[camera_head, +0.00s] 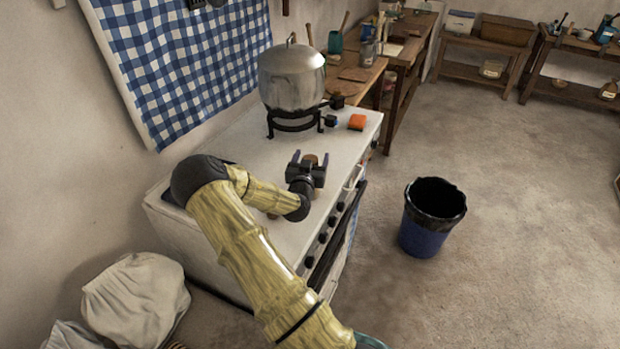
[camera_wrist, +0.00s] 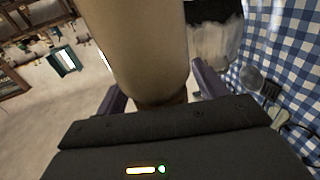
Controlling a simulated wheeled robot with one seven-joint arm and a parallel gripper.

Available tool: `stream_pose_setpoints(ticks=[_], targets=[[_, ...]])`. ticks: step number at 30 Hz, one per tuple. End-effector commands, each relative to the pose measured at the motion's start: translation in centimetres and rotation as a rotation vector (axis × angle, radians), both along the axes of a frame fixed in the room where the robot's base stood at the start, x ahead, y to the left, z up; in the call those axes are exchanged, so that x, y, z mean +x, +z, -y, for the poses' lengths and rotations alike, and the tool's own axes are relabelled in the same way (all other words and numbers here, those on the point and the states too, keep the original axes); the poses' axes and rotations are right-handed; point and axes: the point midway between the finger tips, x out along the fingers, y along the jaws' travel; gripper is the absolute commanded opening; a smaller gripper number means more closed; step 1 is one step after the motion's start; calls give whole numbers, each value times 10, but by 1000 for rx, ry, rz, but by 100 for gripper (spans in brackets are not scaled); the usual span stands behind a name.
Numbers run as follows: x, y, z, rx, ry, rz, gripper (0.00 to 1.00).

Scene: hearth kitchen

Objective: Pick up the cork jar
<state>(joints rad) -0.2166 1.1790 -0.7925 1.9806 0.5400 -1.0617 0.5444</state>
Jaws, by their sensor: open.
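The cork jar shows in the head view as a small brown round top (camera_head: 311,158) between my gripper's fingers, over the white stove top (camera_head: 262,150). In the wrist view the jar is a large tan cylinder (camera_wrist: 137,48) that fills the space between the two purple fingers. My gripper (camera_head: 308,161) is open around it, and it also shows in the wrist view (camera_wrist: 160,92). A gap shows beside the right finger; contact on the left side I cannot tell. The jar's lower part is hidden by my gripper in the head view.
A large metal pot (camera_head: 291,76) stands on a black burner behind my gripper. A checkered cloth (camera_head: 185,55) hangs on the wall. A blue bin (camera_head: 424,238) stands on open floor to the right.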

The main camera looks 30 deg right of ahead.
Motion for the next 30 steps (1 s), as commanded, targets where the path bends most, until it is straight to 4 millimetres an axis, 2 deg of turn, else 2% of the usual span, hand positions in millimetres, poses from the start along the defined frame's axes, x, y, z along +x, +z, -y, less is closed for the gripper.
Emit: stream_pose_setpoints(ticks=[2,12,13,23,30], targets=[[0,0,0,0,0,0,71],[0,0,0,0,0,0,4],[0,0,0,0,0,0,0],[0,3,0,-1,0,3,0],[0,24,0,-2,-1,6,0]])
